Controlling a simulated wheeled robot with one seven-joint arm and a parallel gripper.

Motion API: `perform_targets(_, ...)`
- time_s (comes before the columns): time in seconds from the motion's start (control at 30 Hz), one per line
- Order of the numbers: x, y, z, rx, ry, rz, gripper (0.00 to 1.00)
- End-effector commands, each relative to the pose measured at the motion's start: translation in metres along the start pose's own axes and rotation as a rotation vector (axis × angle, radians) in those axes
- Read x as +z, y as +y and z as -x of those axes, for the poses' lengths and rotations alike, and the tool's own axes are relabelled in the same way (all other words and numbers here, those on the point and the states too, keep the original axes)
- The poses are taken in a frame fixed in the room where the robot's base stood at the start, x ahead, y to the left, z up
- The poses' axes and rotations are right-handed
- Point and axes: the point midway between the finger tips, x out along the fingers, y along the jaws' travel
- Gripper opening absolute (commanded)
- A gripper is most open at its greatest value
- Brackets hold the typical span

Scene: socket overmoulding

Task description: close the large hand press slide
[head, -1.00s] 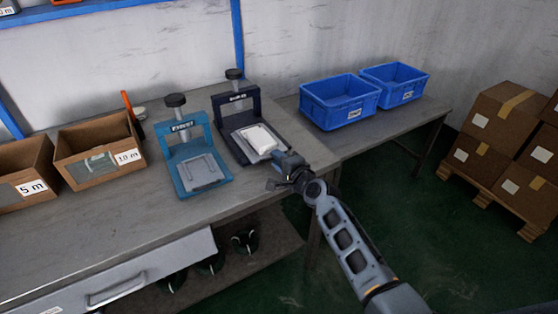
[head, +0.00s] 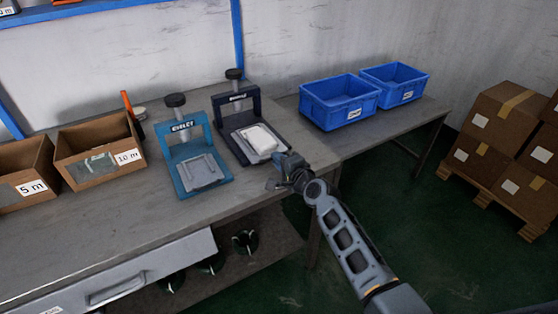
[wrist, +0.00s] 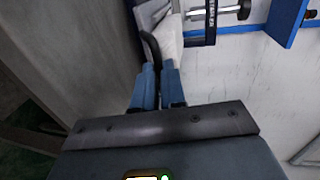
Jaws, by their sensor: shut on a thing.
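The dark navy hand press (head: 255,102) stands at the right end of the bench, with its frame and top knob upright. Its slide (head: 242,150) is out in front of the frame and carries a white block (head: 262,139). My gripper (head: 277,170) is at the front edge of this slide. In the wrist view, my gripper (wrist: 158,78) has its two blue fingers shut around a dark curved handle (wrist: 151,46), close beside the white block (wrist: 169,45). The press frame (wrist: 211,22) shows beyond. The handle is hidden in the head view.
Two cardboard boxes (head: 98,168) sit farther left. Blue bins (head: 340,112) stand on the table at right, and stacked cartons (head: 500,120) are on a pallet. Bench space in front of the presses is clear.

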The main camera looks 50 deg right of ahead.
Motion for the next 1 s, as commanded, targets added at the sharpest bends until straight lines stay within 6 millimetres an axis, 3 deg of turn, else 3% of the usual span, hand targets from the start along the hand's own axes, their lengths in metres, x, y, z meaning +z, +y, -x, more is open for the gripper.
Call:
perform_targets(0.57, 0.000, 0.001, -0.002, 0.001, -0.001, 0.000, 0.00)
perform_targets(0.67, 0.000, -0.001, -0.013, 0.001, -0.001, 0.001, 0.00)
perform_targets(1.0, 0.000, -0.012, -0.074, 0.001, 0.000, 0.001, 0.00)
